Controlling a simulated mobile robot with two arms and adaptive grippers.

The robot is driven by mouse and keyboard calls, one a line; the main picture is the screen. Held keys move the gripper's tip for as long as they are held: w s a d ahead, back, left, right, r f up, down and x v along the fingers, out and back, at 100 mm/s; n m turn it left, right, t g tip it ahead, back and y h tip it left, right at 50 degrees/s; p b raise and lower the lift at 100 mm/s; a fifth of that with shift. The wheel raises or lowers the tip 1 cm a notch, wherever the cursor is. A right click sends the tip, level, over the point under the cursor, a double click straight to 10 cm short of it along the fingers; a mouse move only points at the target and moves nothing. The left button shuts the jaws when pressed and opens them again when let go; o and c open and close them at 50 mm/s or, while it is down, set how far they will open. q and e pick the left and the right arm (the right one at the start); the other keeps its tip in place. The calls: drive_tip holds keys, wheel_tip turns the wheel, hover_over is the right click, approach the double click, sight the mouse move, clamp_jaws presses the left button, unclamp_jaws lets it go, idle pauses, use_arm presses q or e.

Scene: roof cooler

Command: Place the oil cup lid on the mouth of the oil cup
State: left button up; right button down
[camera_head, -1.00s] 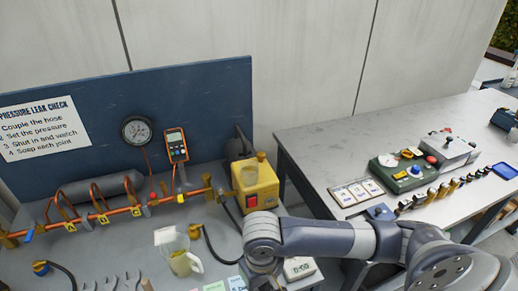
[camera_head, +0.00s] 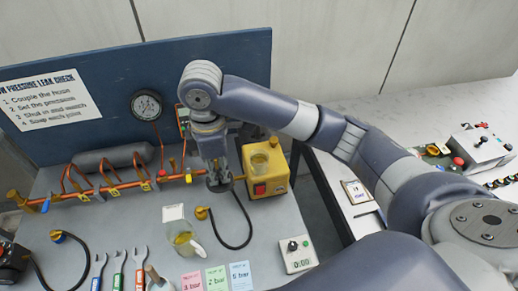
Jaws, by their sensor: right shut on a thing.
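My right gripper (camera_head: 219,186) points down just left of the pump and cup, in front of the blue board. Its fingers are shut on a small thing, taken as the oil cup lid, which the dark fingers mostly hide. My left gripper is not seen.
A clear jug with yellow liquid (camera_head: 184,242) stands on the grey bench, with a black hose (camera_head: 238,243) beside it. Copper pipes (camera_head: 108,185) run along the back. Several wrenches (camera_head: 119,268), coloured cards (camera_head: 216,278) and a timer (camera_head: 297,255) lie in front.

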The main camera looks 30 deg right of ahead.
use_arm(q)
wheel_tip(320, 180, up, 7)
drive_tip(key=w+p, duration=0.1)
drive_tip(key=p, duration=0.5)
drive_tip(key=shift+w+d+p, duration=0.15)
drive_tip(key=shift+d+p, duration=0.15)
drive_tip(key=shift+p, duration=0.1)
use_arm(e)
drive_tip(key=w+d+f, duration=0.2)
drive_tip(key=w+d, duration=0.1)
drive_tip(key=d, duration=0.4)
drive_tip(key=w+d+f, duration=0.3)
drive_tip(key=d, duration=0.4)
drive_tip(key=shift+w+d, duration=0.15)
drive_tip(key=shift+w, duration=0.05)
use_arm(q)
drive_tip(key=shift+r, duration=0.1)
use_arm(e)
drive_tip(key=shift+f, duration=0.15)
drive_tip(key=c, duration=1.6)
unclamp_jaws()
drive_tip(key=shift+o, duration=0.2)
use_arm(q)
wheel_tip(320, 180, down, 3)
drive_tip(key=b, duration=0.3)
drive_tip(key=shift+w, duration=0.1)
use_arm(e)
wheel_tip(320, 180, up, 12)
